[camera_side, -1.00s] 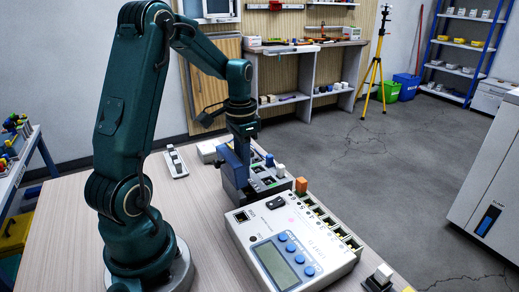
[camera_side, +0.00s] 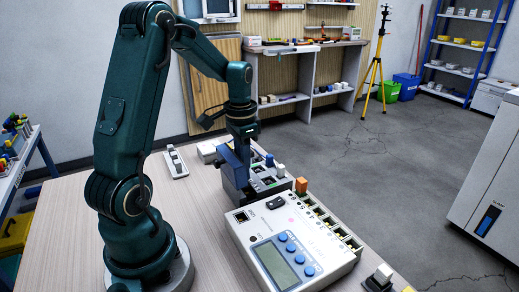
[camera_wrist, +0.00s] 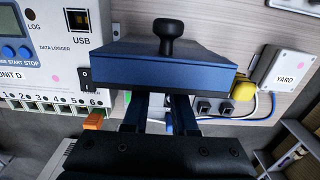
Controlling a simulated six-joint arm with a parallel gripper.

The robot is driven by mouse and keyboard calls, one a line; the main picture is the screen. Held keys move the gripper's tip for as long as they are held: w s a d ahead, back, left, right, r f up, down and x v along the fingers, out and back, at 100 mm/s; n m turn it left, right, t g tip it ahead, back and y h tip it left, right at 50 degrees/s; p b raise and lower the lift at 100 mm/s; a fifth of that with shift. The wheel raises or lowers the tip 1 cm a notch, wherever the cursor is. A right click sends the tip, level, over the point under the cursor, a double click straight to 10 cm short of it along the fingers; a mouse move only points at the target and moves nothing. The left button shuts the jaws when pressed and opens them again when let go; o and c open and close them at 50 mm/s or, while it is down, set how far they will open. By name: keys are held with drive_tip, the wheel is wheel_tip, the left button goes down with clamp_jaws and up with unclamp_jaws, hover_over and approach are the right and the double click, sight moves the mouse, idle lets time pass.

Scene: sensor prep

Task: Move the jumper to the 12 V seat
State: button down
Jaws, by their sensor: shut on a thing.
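My gripper (camera_side: 246,158) is low over the dark box (camera_side: 238,197) behind the white data logger (camera_side: 300,238). In the wrist view its two blue fingers (camera_wrist: 162,112) reach under the near edge of a blue lid (camera_wrist: 170,68) with a black knob. The blue lid also shows in the side view (camera_side: 232,164), close to the gripper's left. I cannot make out the 12 V seat or its marking.
An orange plug (camera_side: 301,185) sits in the logger's terminal row. A white cube (camera_side: 280,170) stands near the box. A white box marked YARD (camera_wrist: 287,68) and a yellow plug (camera_wrist: 244,90) lie right in the wrist view. The bench's left front is clear.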

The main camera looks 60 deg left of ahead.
drive_tip(key=shift+f, duration=0.55)
idle(1.3)
drive_tip(key=shift+c, duration=2.3)
unclamp_jaws()
drive_tip(key=shift+r, duration=3.55)
